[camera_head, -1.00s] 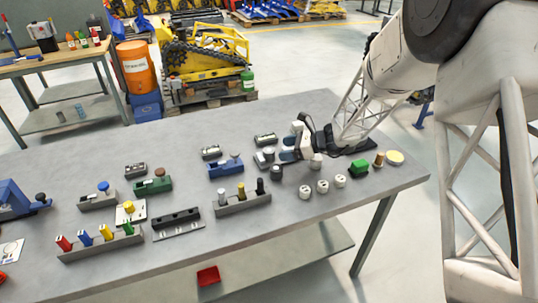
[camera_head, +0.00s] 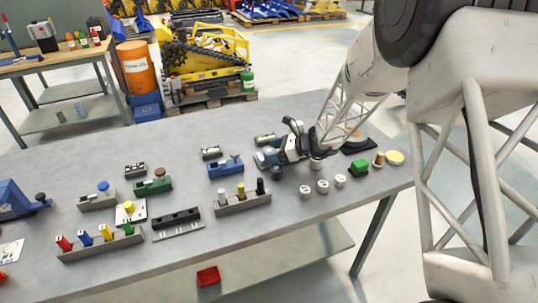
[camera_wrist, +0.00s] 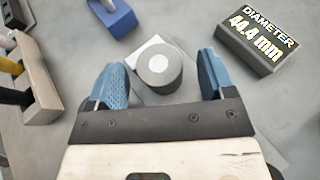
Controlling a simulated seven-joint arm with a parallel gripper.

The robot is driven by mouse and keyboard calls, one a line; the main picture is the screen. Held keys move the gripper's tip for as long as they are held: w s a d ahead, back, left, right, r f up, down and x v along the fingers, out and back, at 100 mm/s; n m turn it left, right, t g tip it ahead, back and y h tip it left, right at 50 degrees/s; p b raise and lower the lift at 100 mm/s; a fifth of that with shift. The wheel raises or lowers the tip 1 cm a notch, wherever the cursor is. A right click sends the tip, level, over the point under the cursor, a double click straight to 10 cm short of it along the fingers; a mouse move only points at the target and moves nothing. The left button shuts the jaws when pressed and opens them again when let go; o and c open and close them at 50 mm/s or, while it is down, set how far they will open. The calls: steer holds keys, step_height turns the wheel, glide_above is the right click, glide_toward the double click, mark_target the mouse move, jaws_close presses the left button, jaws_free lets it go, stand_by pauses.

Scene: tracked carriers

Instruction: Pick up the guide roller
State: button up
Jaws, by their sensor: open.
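The guide roller appears to be the short grey cylinder (camera_wrist: 158,68) with a pale round centre in the wrist view. My gripper (camera_wrist: 160,75) is open and empty, with one blue finger on each side of the roller. The roller lies between and slightly beyond the fingertips, with gaps on both sides, so they look apart from it. In the head view my gripper (camera_head: 271,157) is low over the table and largely hides the roller.
A black gauge box reading 44.4 mm (camera_wrist: 252,50) stands close right of the roller. A blue fixture (camera_wrist: 117,20) is at upper left, and a grey peg rack (camera_wrist: 40,95) at left. Several white rollers (camera_head: 322,187) and a green block (camera_head: 360,167) stand to the right.

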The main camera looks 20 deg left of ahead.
mark_target(273, 150)
stand_by(0.5)
steer(key=c, duration=1.2)
steer(key=shift+r, duration=0.1)
steer(key=shift+r, duration=0.75)
step_height(273, 150, up, 2)
steer(key=shift+r, duration=0.1)
steer(key=s+d, duration=0.3)
steer(key=s, duration=0.1)
steer(key=s+d, duration=0.3)
steer(key=s, duration=0.1)
steer(key=s+d+r, duration=0.1)
steer(key=s+d, duration=0.2)
steer(key=s, duration=0.2)
steer(key=shift+d, duration=0.1)
